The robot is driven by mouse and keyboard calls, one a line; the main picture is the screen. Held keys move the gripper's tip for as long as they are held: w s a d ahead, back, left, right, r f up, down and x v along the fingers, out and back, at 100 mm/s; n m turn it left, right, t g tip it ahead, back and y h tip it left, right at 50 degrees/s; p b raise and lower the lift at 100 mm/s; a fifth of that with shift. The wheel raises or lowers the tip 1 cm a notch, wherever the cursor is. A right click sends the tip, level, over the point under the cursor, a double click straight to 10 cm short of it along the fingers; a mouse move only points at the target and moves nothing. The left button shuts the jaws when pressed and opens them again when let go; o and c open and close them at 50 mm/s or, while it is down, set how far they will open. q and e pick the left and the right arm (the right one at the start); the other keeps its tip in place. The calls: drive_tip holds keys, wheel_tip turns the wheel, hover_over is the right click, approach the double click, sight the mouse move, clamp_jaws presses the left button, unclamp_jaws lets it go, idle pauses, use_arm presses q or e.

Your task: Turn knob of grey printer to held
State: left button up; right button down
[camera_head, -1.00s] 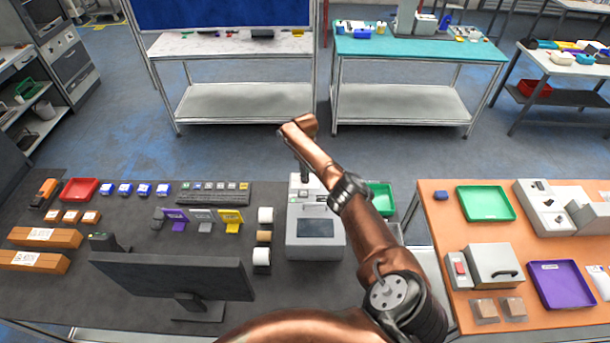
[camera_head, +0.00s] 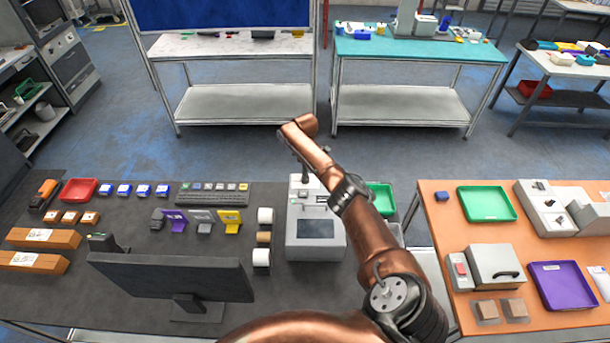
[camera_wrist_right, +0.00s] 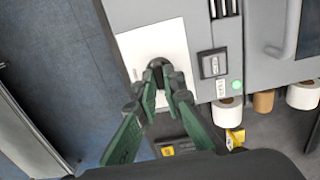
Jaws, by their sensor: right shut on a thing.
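The grey printer (camera_head: 315,250) stands at the right end of the dark table, with a dark screen on its top. In the right wrist view, its dark round knob (camera_wrist_right: 156,64) sits on a white panel (camera_wrist_right: 140,48) of the grey body (camera_wrist_right: 210,85). My right gripper (camera_wrist_right: 166,84) has its green fingers closed around the knob, and the fingertips partly hide it. The knob's exact angle and any markings are too small to read. In the head view my copper right arm hides most of this gripper. My left gripper is not in view.
White rolls (camera_head: 264,216) and small coloured stands (camera_head: 230,220) are left of the printer. A green tray (camera_head: 380,197) lies behind my arm. A monitor (camera_head: 170,280) is at the front. An orange table (camera_head: 440,235) with trays stands to the right.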

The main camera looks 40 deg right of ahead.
drive_tip(key=shift+w+r, duration=0.15)
drive_tip(key=shift+r, duration=0.05)
drive_tip(key=c, duration=2)
unclamp_jaws()
drive_tip(key=shift+f, duration=0.1)
drive_tip(key=shift+c, duration=0.2)
wheel_tip(320, 180, up, 12)
